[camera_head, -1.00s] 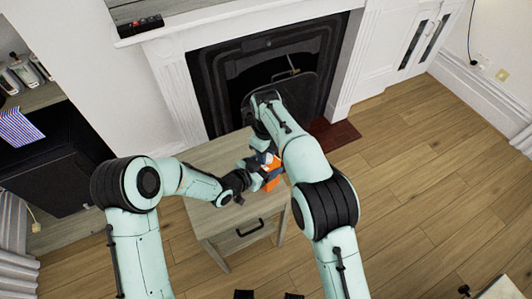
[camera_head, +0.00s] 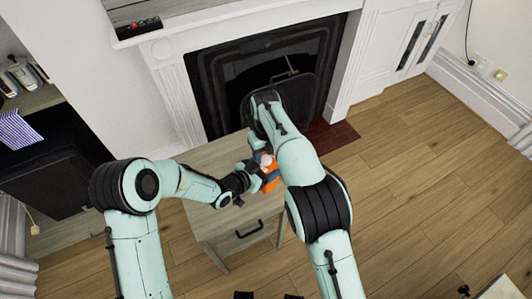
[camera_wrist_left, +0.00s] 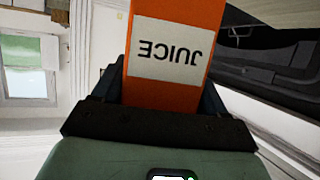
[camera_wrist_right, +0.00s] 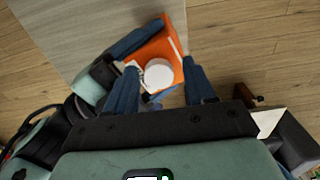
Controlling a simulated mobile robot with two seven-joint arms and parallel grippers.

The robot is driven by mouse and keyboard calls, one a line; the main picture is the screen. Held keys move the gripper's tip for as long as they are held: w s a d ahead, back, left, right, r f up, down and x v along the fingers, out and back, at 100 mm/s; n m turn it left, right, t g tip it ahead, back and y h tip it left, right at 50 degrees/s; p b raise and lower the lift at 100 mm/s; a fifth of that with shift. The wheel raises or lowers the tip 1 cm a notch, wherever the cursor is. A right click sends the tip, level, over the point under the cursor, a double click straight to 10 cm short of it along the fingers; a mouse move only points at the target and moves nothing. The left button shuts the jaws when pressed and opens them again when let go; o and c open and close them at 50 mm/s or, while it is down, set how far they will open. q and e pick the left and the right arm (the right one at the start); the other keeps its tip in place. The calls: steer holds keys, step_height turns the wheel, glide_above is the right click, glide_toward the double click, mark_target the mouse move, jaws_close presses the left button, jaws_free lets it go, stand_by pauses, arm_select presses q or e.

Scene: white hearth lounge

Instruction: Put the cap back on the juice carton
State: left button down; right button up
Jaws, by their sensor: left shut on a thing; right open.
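The orange juice carton (camera_head: 271,184) is above the small wooden table, held by my left gripper (camera_head: 256,177). The left wrist view shows the carton (camera_wrist_left: 203,30) with its white JUICE label between the left fingers. In the right wrist view, the round white cap (camera_wrist_right: 158,73) is seen from above over the carton's top (camera_wrist_right: 172,47). It looks seated there, but the contact under it is hidden. My right gripper (camera_wrist_right: 161,76) is open, with one blue finger on each side of the cap and gaps beside it. In the head view the right arm partly hides this gripper.
The small wooden table (camera_head: 212,220) with a drawer stands below the carton. The black fireplace (camera_head: 225,75) is just behind it. A dark shelf unit (camera_head: 55,175) stands at the left. The wooden floor (camera_head: 430,170) at the right is clear.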

steer(key=shift+s+a+r, duration=0.1)
steer(key=shift+r, duration=2.2)
